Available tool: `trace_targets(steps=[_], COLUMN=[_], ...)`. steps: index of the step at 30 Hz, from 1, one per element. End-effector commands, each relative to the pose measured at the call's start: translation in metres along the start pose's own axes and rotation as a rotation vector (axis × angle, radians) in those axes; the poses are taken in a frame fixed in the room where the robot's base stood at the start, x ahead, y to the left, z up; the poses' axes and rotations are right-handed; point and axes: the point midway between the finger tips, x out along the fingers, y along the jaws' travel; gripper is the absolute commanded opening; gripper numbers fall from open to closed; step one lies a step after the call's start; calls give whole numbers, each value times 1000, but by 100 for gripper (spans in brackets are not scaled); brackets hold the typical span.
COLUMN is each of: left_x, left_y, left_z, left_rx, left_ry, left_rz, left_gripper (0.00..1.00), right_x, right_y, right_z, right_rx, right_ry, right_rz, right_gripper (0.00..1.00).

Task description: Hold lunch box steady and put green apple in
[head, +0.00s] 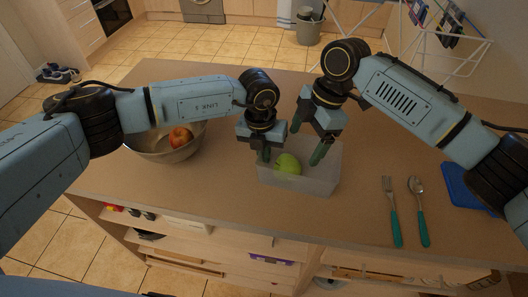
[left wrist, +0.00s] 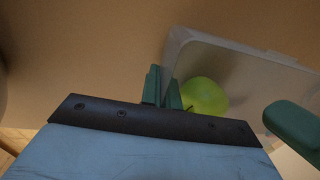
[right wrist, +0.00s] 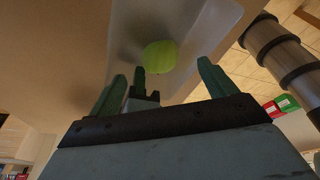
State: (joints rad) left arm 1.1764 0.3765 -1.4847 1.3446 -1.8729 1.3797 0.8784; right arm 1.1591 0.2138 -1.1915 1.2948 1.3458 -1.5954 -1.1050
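The lunch box (head: 325,178) is a translucent, open container on the table. The green apple (head: 288,164) lies inside it, toward its left part; it also shows in the left wrist view (left wrist: 205,97) and the right wrist view (right wrist: 160,57). My left gripper (head: 264,154) is at the box's left wall, its fingers close together and apparently shut on that wall (left wrist: 161,90). My right gripper (head: 308,141) is above the box, fingers wide apart and empty, clear of the apple in the right wrist view (right wrist: 160,82).
A bowl (head: 165,154) with a red apple (head: 180,137) stands at the left. A fork (head: 393,212) and a spoon (head: 418,212) with green handles lie at the right, near a blue item (head: 462,187). The table behind the box is bare.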

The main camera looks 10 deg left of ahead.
Motion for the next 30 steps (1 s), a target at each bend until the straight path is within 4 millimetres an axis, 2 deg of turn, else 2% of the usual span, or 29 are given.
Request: trace_targets(steps=[7, 11, 24, 30], left_x=[0, 0, -1, -1], left_y=[0, 0, 0, 0], left_z=[0, 0, 0, 0], left_rx=[0, 0, 0, 0], left_ry=[-1, -1, -1, -1], left_rz=[0, 0, -1, -1], left_gripper=[0, 0, 0, 0], right_x=[0, -10, -96, -117], right_y=[0, 0, 0, 0], right_z=[0, 0, 0, 0], right_rx=[0, 0, 0, 0], right_ry=[-1, -1, 0, -1], right_rz=[-1, 1, 2, 1], right_gripper=[83, 83, 83, 83])
